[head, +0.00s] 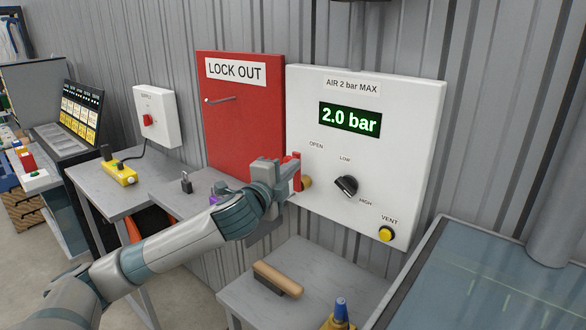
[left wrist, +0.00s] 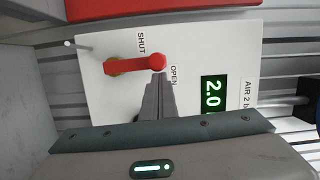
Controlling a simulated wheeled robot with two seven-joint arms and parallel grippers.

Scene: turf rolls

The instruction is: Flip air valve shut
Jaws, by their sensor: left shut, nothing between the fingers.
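The air valve has a red lever (head: 297,170) and a brass body (head: 306,184) on the white air panel (head: 410,120). The lever stands upright, its end near the OPEN label. In the left wrist view the lever (left wrist: 138,63) lies sideways, its rounded end by OPEN, with the SHUT label (left wrist: 141,42) off to one side. The gripper partly hides the valve in the head view.
The panel display (head: 349,119) reads 2.0 bar, with a black knob (head: 346,186) and yellow vent button (head: 386,234) below. A red lock-out board (head: 240,130) is left of the panel.

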